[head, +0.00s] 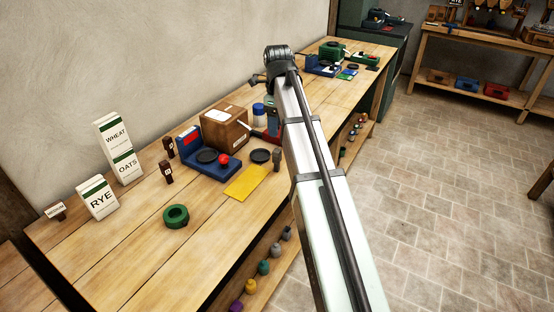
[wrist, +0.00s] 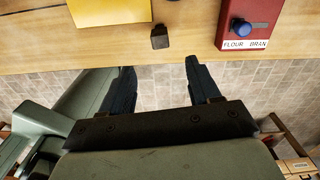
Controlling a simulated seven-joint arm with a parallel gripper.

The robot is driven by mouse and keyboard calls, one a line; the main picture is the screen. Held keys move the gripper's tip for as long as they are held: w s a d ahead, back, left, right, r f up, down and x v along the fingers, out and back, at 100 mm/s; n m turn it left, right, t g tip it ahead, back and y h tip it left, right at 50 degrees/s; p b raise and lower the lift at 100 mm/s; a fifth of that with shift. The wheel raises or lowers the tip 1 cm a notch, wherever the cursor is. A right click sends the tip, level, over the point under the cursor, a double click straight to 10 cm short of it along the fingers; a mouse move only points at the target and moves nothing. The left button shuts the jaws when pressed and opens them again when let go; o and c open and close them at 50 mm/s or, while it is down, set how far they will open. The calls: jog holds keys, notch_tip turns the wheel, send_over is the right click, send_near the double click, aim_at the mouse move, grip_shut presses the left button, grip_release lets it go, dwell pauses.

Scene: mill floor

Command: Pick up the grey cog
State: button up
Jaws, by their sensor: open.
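I cannot make out a grey cog in either view. A green ring-shaped piece (head: 176,216) lies on the bench in the head view. My gripper shows in the wrist view (wrist: 159,66), with its two dark fingers spread apart and nothing between them. It is at the bench's front edge, with tiled floor behind the fingers. A small dark grey block (wrist: 160,37) is on the bench just beyond the fingertips; it also shows in the head view (head: 277,160). In the head view my arm hides the gripper and part of the bench.
A yellow sheet (wrist: 108,10) and a red "FLOUR BRAN" box (wrist: 247,24) with a blue knob flank the block. The bench (head: 120,250) also holds a blue scale (head: 190,141), black disc (head: 260,156), cardboard box (head: 224,128) and RYE packet (head: 98,198). Coloured weights (head: 263,267) line a lower shelf.

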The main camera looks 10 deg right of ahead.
aim_at(277, 150)
jog(key=shift+a+f, duration=0.1)
jog(key=shift+f, duration=6.75)
jog(key=shift+c, duration=0.3)
jog(key=c, duration=1)
jog(key=shift+o, duration=0.2)
jog(key=shift+w+r, duration=0.1)
jog(key=shift+r, duration=0.05)
